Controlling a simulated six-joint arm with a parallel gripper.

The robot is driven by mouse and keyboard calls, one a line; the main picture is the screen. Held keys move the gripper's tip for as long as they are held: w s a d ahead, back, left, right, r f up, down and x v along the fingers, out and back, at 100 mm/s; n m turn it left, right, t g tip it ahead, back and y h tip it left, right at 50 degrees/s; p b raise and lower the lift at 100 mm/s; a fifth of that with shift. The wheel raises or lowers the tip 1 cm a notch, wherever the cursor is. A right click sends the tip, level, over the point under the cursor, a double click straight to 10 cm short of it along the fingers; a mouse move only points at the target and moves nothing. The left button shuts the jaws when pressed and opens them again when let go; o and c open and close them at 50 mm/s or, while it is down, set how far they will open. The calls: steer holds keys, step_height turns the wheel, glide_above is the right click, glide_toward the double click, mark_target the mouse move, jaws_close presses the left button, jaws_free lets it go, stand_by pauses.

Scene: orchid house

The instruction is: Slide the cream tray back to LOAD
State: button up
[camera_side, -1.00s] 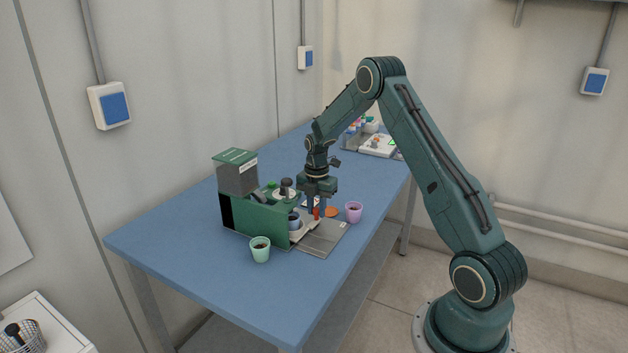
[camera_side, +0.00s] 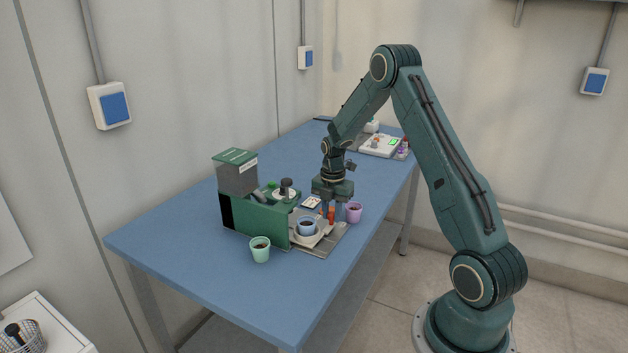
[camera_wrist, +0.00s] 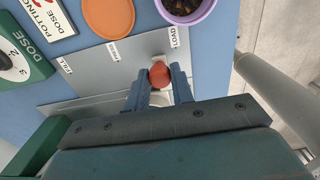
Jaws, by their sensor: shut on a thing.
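My gripper (camera_side: 331,210) is shut on the tray's red knob (camera_side: 332,216). In the wrist view my gripper (camera_wrist: 159,84) has a finger on each side of the red knob (camera_wrist: 159,73). The LOAD label (camera_wrist: 173,37) lies just beyond the knob; the PRESS label (camera_wrist: 112,49) and FILL label (camera_wrist: 67,69) are to its left. My gripper body hides most of the tray in the wrist view.
The green machine (camera_side: 262,219) stands left of the tray. A lilac pot (camera_side: 353,212) stands close to the right of my gripper. A mint pot (camera_side: 260,249) stands at the front. An orange disc (camera_wrist: 108,15) lies beside the plate. The table's right edge is close by.

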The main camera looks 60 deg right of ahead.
steer(key=shift+s, duration=1.2)
steer(key=o, duration=0.7)
steer(key=shift+r, duration=0.2)
step_height(320, 180, up, 7)
steer(key=shift+f, duration=0.2)
